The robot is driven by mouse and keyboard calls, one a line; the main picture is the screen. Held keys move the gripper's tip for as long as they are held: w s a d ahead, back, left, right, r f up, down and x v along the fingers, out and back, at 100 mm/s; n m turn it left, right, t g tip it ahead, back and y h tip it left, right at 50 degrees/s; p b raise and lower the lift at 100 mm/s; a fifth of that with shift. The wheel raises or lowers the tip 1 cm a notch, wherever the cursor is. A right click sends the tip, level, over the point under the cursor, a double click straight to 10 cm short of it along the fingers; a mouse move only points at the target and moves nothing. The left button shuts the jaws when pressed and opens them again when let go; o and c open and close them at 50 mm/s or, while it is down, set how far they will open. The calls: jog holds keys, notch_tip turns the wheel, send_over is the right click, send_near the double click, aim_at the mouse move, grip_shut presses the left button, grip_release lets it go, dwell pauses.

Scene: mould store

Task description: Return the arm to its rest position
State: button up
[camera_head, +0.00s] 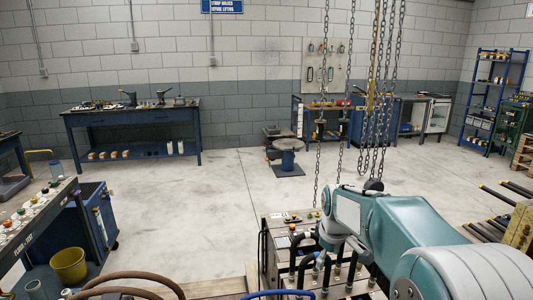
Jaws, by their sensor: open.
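My teal and white arm reaches in from the lower right and bends down at its far end. My gripper (324,262) is at that end, low in the middle right of the view. It is small and dark against the dark fittings of the mould block (278,226) behind and below it. It looks open, and I see nothing held in it. Whether its fingers touch the block's fittings I cannot tell.
Hanging chains (325,100) drop close to my arm and the mould block. A blue workbench (130,118) stands at the back left, a blue cart (95,215) with a yellow bucket (68,265) nearby at left. The middle floor (200,200) is clear.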

jog(key=s+r+m+t, duration=0.15)
jog(key=s+r, duration=0.25)
jog(key=s, duration=0.4)
jog(key=s+r+m, duration=0.3)
jog(key=s+r, duration=0.1)
jog(key=s, duration=0.4)
jog(key=s+f+m+t, duration=0.1)
jog(key=s+m, duration=0.3)
jog(key=s, duration=0.9)
jog(key=shift+s+f+t, duration=0.3)
jog(key=shift+f+t, duration=0.05)
jog(key=shift+f, duration=0.5)
